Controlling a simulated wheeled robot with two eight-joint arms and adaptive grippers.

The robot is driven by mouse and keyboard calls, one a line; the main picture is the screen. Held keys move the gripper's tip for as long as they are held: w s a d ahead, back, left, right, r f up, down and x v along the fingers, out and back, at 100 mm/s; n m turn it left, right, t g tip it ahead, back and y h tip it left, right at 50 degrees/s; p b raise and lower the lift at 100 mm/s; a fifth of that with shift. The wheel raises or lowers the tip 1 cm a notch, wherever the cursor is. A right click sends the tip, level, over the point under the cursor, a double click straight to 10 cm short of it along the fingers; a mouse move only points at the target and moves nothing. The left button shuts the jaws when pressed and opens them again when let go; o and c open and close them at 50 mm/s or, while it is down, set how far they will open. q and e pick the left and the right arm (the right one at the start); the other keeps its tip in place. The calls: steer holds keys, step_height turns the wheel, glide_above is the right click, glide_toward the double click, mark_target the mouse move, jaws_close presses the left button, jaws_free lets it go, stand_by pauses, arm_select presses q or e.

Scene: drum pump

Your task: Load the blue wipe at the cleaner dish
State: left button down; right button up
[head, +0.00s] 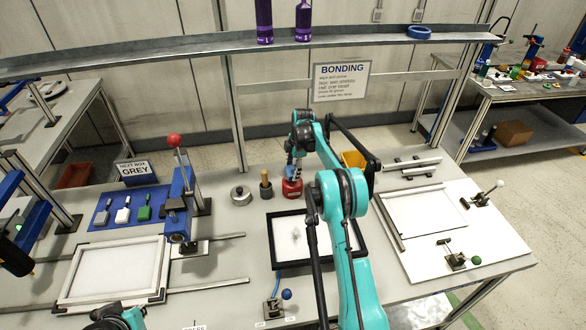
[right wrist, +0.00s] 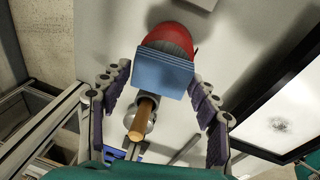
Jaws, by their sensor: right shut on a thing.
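The blue wipe (right wrist: 163,72) is a folded block between the fingertips of my right gripper (right wrist: 164,76), which is shut on it. The red cleaner dish (head: 292,188) stands on the bench, directly below my right gripper (head: 294,166) in the head view. In the right wrist view the red dish (right wrist: 168,40) shows just beyond the wipe, which covers part of it. I cannot tell whether the wipe touches the dish. My left gripper is not in view; only a piece of my left arm shows at the bottom edge.
A wooden-handled tool (head: 266,186) and a round grey metal pot (head: 241,195) stand left of the dish. A black-framed panel (head: 273,244) lies in front of it. An orange bin (head: 353,160) is behind, to the right. A shelf (head: 180,52) crosses above.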

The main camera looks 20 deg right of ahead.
mark_target(293, 170)
steer(key=shift+f+b, duration=0.35)
steer(key=shift+f, duration=0.1)
stand_by(1.3)
steer(key=shift+r, duration=0.15)
steer(key=shift+r+p, duration=1.9)
steer(key=shift+r, duration=1.5)
steer(key=shift+f, duration=0.1)
